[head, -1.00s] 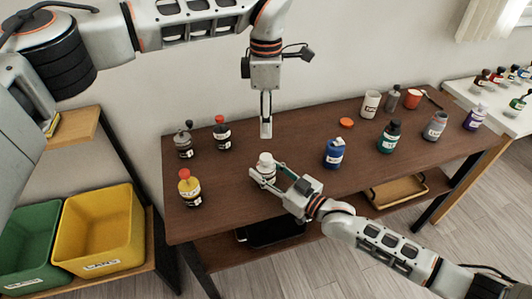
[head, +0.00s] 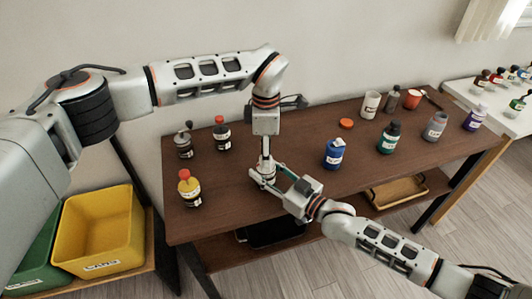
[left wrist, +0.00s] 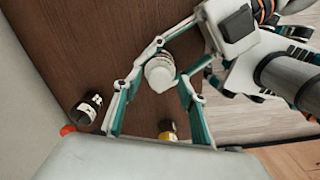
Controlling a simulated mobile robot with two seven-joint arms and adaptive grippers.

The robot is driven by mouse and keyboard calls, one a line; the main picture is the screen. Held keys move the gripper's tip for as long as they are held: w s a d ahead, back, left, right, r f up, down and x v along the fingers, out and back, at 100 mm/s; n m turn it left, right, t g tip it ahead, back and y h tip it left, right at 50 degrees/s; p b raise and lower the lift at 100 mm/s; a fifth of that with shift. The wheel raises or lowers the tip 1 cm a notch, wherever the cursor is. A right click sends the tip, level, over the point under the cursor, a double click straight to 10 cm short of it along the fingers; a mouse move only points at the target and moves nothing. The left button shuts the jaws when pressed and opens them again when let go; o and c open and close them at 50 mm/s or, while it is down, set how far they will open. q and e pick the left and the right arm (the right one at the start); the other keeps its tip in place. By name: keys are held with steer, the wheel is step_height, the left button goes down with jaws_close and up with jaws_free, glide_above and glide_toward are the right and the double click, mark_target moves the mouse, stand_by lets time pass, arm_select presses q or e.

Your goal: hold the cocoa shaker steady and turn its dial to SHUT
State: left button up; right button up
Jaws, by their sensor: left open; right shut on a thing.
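The white-topped shaker (head: 265,179) stands upright near the front edge of the brown table. My right gripper (head: 267,183) is shut on its body from the front right. My left gripper (head: 266,160) points straight down from above at the shaker's top and partly hides it in the head view. In the left wrist view the white top (left wrist: 159,72) lies between the spread fingers of my left gripper (left wrist: 158,86), which is open. I cannot tell whether the fingertips touch it. The dial's marks are too small to read.
On the brown table (head: 300,135), a red-topped bottle (head: 222,133), a grey-topped bottle (head: 184,142) and a yellow bottle (head: 189,188) stand left. A blue bottle (head: 333,154), a green bottle (head: 389,137) and others stand right. An orange lid (head: 346,123) lies behind.

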arm_select(q)
steer(key=c, duration=1.1)
steer(key=shift+n, duration=0.4)
steer(key=n, duration=0.4)
steer(key=shift+n, duration=0.3)
steer(key=n, duration=1.2)
steer(key=shift+n, duration=0.3)
steer(key=n, duration=0.5)
steer(key=shift+a+n, duration=0.1)
steer(key=shift+n, duration=0.3)
